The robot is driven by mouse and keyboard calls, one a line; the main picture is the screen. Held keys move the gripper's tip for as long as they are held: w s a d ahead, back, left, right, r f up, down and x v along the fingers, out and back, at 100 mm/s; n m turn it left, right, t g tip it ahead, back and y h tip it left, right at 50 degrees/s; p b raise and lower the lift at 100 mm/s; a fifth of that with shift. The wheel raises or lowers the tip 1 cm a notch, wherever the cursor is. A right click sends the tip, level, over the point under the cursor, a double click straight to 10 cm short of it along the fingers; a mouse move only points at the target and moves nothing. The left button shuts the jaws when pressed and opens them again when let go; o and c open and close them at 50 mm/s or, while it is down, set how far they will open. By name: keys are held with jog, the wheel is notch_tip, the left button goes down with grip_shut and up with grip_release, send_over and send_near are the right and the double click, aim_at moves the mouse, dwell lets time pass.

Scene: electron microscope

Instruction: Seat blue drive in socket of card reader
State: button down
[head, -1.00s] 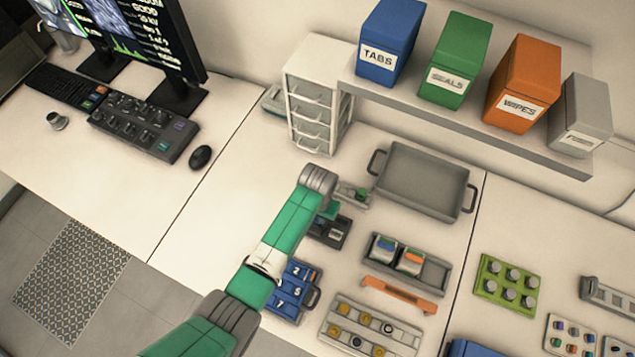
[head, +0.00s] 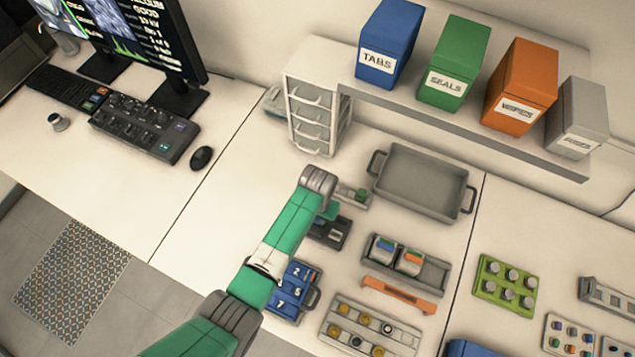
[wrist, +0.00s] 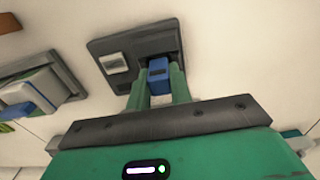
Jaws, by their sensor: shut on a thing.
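The card reader (head: 335,236) is a dark block on the bench beneath the end of my arm in the head view. In the wrist view the card reader (wrist: 135,45) shows a raised dark part and a pale square piece on its left. My gripper (wrist: 159,84) is shut on the blue drive (wrist: 158,69), its green fingers on either side. The drive's far end meets the raised part of the reader, where the socket seems to be. I cannot tell how deep it sits. In the head view my arm hides the drive.
A grey tray (head: 424,150) and a small drawer unit (head: 314,110) stand behind. A blue numbered block (head: 292,292) is in front of the reader. To the right are a grey holder (head: 437,273) with small containers and an orange bar (head: 398,297). Bench left of my arm is clear.

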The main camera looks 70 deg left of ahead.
jog(key=shift+f+b, duration=0.35)
jog(key=shift+f, duration=0.2)
dwell(0.4)
jog(key=c, duration=1.2)
grip_release()
jog(key=shift+r, duration=0.1)
notch_tip(320, 180, up, 8)
jog(key=shift+f+p, duration=0.15)
jog(key=shift+p, duration=0.75)
